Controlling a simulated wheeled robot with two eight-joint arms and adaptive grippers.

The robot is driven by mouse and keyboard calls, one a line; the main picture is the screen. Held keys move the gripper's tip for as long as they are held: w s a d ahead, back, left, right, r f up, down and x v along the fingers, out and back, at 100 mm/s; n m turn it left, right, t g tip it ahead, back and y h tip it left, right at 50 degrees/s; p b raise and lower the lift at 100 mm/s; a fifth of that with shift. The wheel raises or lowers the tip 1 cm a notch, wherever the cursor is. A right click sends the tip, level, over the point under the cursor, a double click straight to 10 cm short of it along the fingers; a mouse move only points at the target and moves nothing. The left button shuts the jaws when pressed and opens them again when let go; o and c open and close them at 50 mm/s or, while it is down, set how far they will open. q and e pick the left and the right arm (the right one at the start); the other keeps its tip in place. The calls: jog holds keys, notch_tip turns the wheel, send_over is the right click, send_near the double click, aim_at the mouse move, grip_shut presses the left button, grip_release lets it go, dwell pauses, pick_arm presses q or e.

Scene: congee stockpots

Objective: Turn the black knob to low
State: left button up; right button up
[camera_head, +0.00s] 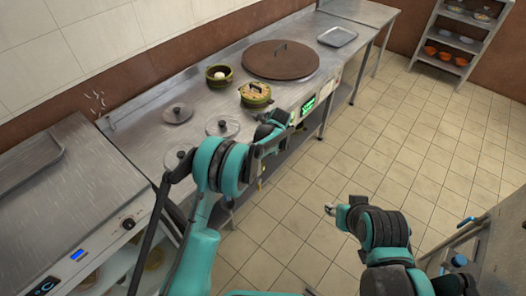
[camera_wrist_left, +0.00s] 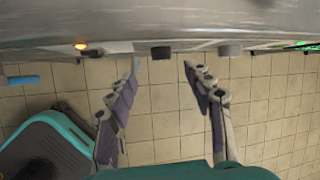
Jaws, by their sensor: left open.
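In the left wrist view, a dark knob (camera_wrist_left: 160,53) sticks out of the metal counter front. A second, greyer knob (camera_wrist_left: 230,50) sits to its right. My left gripper (camera_wrist_left: 161,66) is open, with its fingertips on either side of the first knob and a visible gap to it. In the head view, my left gripper (camera_head: 276,122) is at the counter's front edge and hides these knobs. Another black knob (camera_head: 128,223) shows on the appliance at left, away from both grippers. My right gripper (camera_head: 331,209) is over the floor; its opening is unclear.
A lit green display (camera_head: 307,106) is on the counter front. The tiled floor (camera_head: 400,130) at right is clear.

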pick_arm(q)
jog(key=w+a+f+m+b, duration=0.1)
jog(key=w+f+b, duration=0.2)
jog(key=f, duration=0.6)
jog(key=shift+w+f, duration=0.2)
jog(key=shift+f, duration=0.15)
jog(key=c, duration=1.2)
